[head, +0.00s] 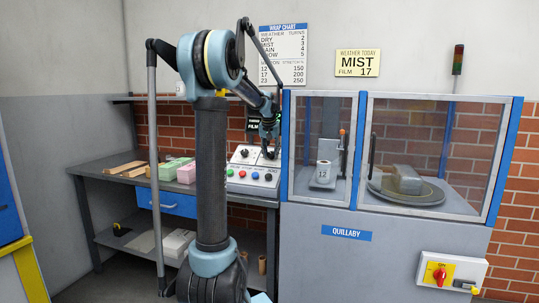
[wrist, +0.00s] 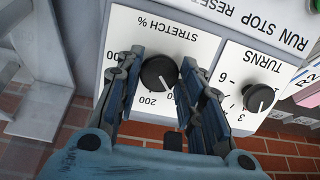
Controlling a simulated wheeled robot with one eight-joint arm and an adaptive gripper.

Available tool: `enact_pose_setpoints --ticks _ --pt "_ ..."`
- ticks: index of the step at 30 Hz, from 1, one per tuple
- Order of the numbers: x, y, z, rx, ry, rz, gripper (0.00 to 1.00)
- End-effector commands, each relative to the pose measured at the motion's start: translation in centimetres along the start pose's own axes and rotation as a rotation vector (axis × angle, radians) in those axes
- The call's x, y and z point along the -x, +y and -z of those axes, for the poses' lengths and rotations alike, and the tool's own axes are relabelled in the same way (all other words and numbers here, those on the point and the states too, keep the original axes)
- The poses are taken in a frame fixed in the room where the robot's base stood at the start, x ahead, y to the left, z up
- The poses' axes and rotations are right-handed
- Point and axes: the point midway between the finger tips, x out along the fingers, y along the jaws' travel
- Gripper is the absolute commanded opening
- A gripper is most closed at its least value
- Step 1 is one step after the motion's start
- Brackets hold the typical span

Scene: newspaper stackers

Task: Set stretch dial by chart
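The black stretch dial (wrist: 159,74) sits under "STRETCH %" on the white panel (wrist: 200,20), which appears upside down in the wrist view. Its white mark points toward the lower right of that picture; a "200" label shows below it. My gripper (wrist: 162,62) has one finger on each side of the dial, very close; I cannot tell whether they touch it. The fingers hide part of the scale. The wrap chart (head: 283,55) lists film 17 with stretch 200. The weather card (head: 357,63) reads MIST, film 17.
The turns dial (wrist: 258,97) is just right of my gripper in the wrist view. Coloured buttons line the control box (head: 253,178). A glazed machine (head: 340,250) labelled QUILLABY stands right of the bench (head: 120,173). A red switch (head: 440,274) is on its front.

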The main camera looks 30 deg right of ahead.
Motion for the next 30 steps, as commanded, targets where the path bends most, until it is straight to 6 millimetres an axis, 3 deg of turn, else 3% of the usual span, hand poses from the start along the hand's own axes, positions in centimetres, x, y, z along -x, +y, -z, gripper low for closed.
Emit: enact_pose_setpoints --ticks 2,14,20,30 --pt "0.0 -0.1 0.0 0.001 0.000 0.001 0.53" --pt "0.4 0.0 0.0 0.000 0.000 0.000 0.53" --pt "3.0 0.0 0.0 0.001 0.000 0.000 0.53" --pt "9.3 -0.1 0.0 0.001 0.000 -0.001 0.53"
